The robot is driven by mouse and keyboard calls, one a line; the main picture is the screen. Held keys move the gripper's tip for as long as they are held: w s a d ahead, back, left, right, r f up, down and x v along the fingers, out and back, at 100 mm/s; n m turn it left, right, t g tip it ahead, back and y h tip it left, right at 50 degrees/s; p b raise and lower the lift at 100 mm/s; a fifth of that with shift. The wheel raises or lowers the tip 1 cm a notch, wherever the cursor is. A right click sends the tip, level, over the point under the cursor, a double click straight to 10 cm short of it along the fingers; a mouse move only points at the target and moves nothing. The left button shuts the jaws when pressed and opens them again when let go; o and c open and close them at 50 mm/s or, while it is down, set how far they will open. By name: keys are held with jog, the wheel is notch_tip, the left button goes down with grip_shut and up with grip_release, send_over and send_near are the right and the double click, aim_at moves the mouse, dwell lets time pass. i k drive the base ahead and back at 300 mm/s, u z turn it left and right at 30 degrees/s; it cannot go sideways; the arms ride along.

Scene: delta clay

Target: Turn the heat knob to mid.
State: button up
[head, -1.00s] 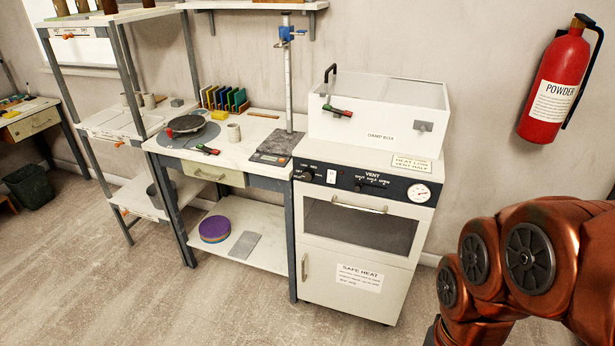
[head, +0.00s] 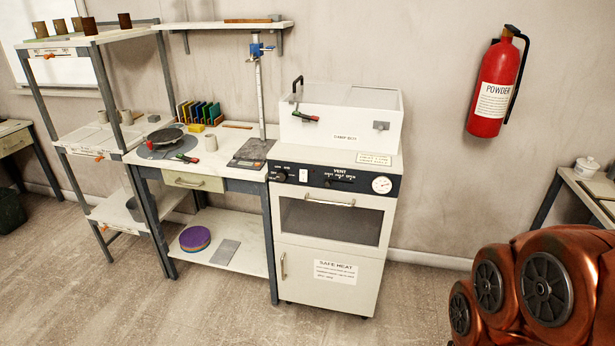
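The white kiln-like oven (head: 333,256) stands right of the workbench with a dark control panel (head: 350,182) along its top front. A dark knob (head: 281,177) sits at the panel's left end, with small marks above it; I take it for the heat knob. Its setting is too small to read. A white switch (head: 303,175) is beside it. A second dark knob (head: 328,183) sits under the word VENT. A round white gauge (head: 381,184) is at the panel's right end. My copper arm shows at the lower right, well apart from the oven. My gripper is out of view.
The workbench (head: 225,150) adjoins the oven's left side. A fire extinguisher (head: 495,90) hangs on the wall. A table (head: 590,195) stands at far right. Floor before the oven is clear.

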aim_at(282, 174)
jog(key=z, duration=0.3)
jog(key=i, duration=0.75)
jog(key=u, duration=1.9)
